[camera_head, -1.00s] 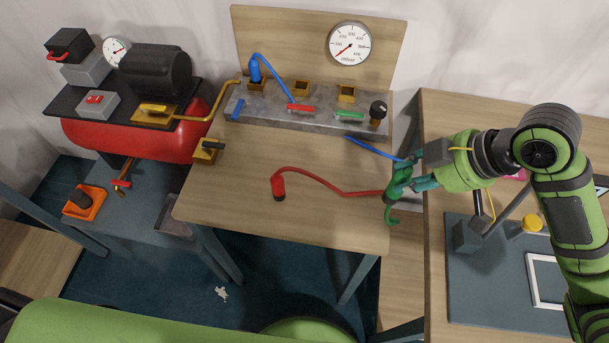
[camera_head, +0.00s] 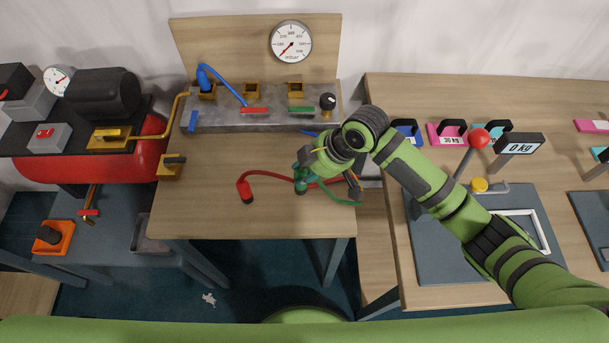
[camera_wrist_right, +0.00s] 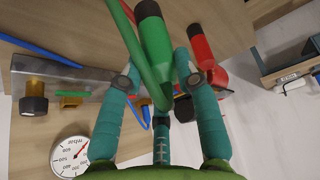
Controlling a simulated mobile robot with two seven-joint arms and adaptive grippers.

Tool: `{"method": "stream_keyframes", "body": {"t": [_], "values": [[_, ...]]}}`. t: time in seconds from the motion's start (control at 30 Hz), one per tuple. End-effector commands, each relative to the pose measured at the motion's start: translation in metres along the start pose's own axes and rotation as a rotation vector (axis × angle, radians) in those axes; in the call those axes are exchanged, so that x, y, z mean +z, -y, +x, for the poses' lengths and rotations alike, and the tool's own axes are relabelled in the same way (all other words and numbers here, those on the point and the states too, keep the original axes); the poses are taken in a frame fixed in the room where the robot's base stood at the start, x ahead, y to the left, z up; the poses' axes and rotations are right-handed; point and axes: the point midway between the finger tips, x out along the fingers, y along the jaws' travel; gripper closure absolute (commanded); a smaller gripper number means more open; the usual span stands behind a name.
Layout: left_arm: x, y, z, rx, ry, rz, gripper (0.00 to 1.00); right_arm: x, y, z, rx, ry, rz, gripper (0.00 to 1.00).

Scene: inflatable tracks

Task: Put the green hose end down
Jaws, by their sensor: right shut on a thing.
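My right gripper (camera_head: 306,172) is over the right half of the wooden table (camera_head: 205,205), with its fingers pointing down. It is shut on the green hose end (camera_wrist_right: 154,42), which lies between the teal fingers in the right wrist view and has a dark tip. In the head view the green hose end (camera_head: 300,186) is partly hidden by the gripper. Its green hose (camera_head: 346,200) bends off to the right. I cannot tell whether the end touches the tabletop. My left gripper is not in view.
The red hose end (camera_head: 246,191) stands on the table left of my gripper; its hose passes behind the gripper. The blue hose end (camera_head: 204,78) sits in the left port of the grey manifold (camera_head: 230,121). The table's front left is clear. A second table (camera_head: 400,245) stands right.

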Motion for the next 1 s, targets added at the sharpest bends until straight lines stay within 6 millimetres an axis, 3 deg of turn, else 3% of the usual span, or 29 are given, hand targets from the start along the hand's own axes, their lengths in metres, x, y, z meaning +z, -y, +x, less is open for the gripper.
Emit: {"method": "stream_keyframes", "body": {"t": [0.33,0.73,0.77,0.8,1.0], "values": [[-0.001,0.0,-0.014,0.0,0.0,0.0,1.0,0.016,0.001,0.034,-0.001,0.0,0.002,1.0],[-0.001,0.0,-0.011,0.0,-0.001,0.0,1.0,0.02,0.001,0.041,0.0,0.0,0.0,1.0],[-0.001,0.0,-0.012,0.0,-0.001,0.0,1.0,0.02,0.001,0.04,0.0,0.001,0.0,0.56],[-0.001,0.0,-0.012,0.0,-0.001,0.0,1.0,0.02,0.001,0.04,0.0,0.001,0.0,0.44],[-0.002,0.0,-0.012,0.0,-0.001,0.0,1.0,0.02,0.001,0.039,0.0,0.001,0.0,0.44]]}}
